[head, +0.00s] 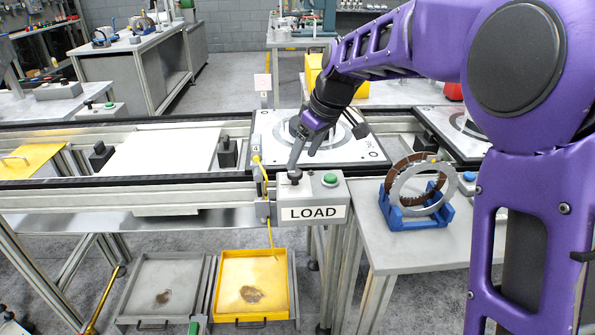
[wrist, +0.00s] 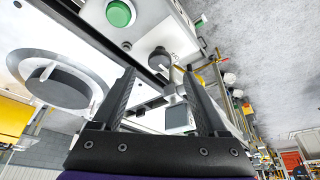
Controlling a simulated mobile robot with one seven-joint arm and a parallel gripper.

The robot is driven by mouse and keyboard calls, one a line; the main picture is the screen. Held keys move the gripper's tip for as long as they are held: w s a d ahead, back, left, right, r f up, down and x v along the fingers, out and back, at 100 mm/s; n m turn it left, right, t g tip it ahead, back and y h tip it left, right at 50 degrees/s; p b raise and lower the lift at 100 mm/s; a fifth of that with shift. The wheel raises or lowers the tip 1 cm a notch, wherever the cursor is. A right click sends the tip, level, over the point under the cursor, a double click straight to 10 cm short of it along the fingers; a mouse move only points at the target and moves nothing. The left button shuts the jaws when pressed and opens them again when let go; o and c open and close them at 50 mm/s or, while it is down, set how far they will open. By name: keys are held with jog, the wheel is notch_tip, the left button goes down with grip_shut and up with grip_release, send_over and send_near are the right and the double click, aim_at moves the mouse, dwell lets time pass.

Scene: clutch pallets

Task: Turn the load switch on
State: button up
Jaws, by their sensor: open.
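The grey control box labelled LOAD (head: 312,213) is fixed at the front edge of the conveyor. Its black load switch (head: 294,178) is on the left of the top face, beside a green button (head: 330,180). My gripper (head: 303,162) is open and points down close to the switch; one finger partly overlaps it. In the wrist view, the black switch knob (wrist: 160,59) shows just beyond and between the two open fingertips (wrist: 158,72). The green button (wrist: 120,13) is above left of it there. I cannot tell whether a finger touches the switch or how it is set.
A pallet with a round plate (head: 365,149) lies on the conveyor behind the box. A blue stand holding rings (head: 420,208) is on the side table at right. A yellow tray (head: 254,318) and a grey tray (head: 190,262) are below. Yellow cable hangs left of the box.

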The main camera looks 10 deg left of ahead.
aim_at(295, 172)
jog(key=x, duration=0.5)
jog(key=shift+f+b, duration=0.1)
jog(key=shift+b, duration=0.2)
grip_shut()
jog(key=shift+a+m, duration=0.1)
jog(key=shift+m, duration=0.3)
jog(key=m+t, duration=0.1)
jog(key=m, duration=0.1)
jog(key=m+h+p, duration=0.1)
jog(key=m, duration=0.2)
jog(key=shift+s+a+t+h, duration=0.2)
jog(key=shift+t+h, duration=0.1)
jog(key=shift+t, duration=0.1)
jog(key=m+h, duration=0.1)
jog(key=m, duration=0.2)
jog(key=m+h+p, duration=0.1)
jog(key=m, duration=0.2)
jog(key=shift+a+t, duration=0.1)
jog(key=shift+t, duration=0.2)
